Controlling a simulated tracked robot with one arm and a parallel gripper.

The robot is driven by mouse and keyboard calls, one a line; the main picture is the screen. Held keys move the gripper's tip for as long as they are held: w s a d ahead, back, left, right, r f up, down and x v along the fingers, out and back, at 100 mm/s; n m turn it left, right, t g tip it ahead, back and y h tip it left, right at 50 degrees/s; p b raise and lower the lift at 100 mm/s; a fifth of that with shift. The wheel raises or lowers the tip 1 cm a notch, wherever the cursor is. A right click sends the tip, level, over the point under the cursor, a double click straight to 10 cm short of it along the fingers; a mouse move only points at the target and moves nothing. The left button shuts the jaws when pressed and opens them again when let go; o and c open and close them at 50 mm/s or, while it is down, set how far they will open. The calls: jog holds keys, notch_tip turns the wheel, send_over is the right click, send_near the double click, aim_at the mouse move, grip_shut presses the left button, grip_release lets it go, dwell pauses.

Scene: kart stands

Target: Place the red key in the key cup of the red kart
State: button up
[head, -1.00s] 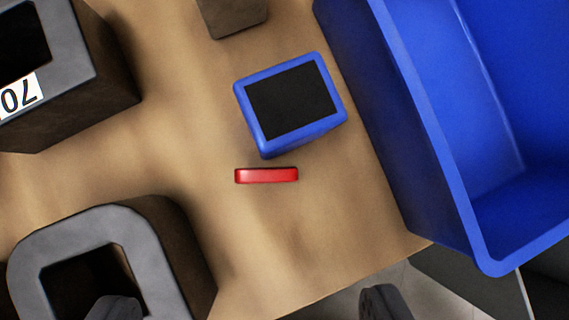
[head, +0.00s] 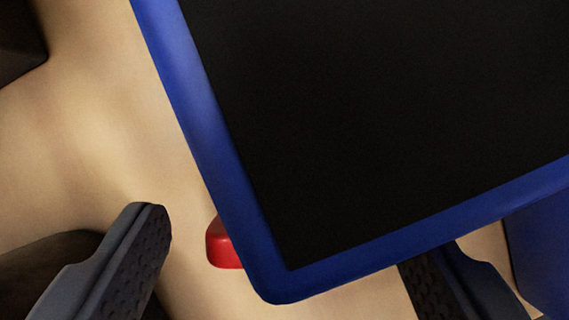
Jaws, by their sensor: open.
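The red key (head: 222,246) lies on the wooden surface. Only its left end shows; a blue-rimmed box with a black top (head: 200,130) hides the rest. My gripper (head: 290,238) is open and empty, low in the view. The left finger stands to the left of the key with a gap. The right finger is partly hidden behind the box's lower edge. The key's visible end is between the two fingers in the picture. I see no red kart and no key cup in this view.
The blue-rimmed box fills the upper right, very near the camera, and overlaps my right finger in the picture. A blue surface (head: 545,245) shows at the lower right. Dark objects edge in at the upper left (head: 20,40) and lower left. Bare wood (head: 90,130) lies between them.

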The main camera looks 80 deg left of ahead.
jog(key=shift+f, duration=0.1)
jog(key=c, duration=1.1)
